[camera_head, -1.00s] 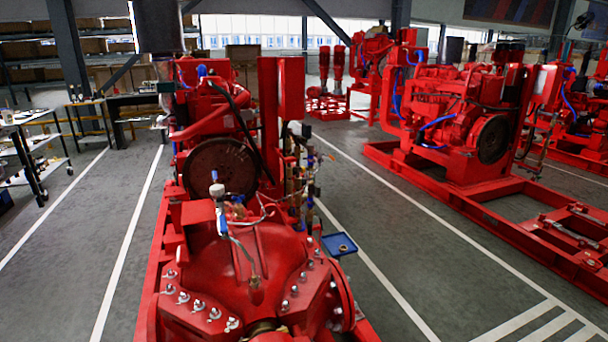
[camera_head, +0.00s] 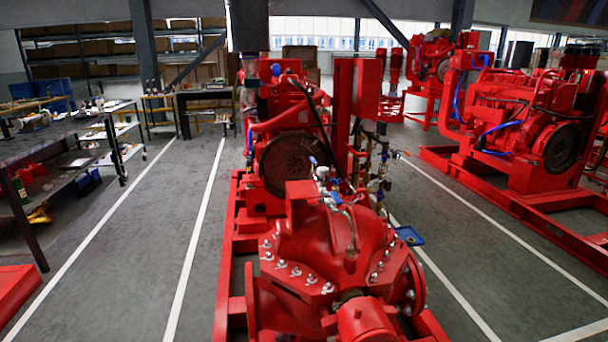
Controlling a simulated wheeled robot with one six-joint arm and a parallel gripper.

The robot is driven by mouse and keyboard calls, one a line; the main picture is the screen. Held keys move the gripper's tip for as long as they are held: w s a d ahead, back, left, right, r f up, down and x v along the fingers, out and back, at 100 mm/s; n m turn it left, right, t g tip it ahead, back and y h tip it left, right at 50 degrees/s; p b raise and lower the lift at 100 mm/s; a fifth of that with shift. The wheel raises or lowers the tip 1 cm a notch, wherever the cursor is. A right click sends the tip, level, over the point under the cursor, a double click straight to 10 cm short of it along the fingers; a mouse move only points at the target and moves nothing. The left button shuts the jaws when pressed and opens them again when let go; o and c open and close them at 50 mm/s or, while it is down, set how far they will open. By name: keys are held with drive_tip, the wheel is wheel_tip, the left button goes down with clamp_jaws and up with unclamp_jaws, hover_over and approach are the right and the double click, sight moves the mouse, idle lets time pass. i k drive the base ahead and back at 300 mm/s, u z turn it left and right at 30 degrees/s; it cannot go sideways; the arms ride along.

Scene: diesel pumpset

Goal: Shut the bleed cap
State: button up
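The red pump casing (camera_head: 315,237) of the nearest pumpset stands in the lower middle of the head view. On its top are small fittings: a pale round-topped piece (camera_head: 322,172), a blue part (camera_head: 335,198) and a thin curved line running down the casing. I cannot tell which of these is the bleed cap, or whether it is open or shut; they are too small. My gripper and arm are not in view.
A red engine (camera_head: 288,130) stands behind the pump. A small blue tray (camera_head: 409,235) sticks out at the pump's right. A workbench (camera_head: 55,140) stands at the left, and another pumpset (camera_head: 520,110) at the right. Grey floor (camera_head: 140,250) is clear left of the pump.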

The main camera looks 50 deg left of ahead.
sight(323, 172)
drive_tip(key=k, duration=0.15)
drive_tip(key=u, duration=1)
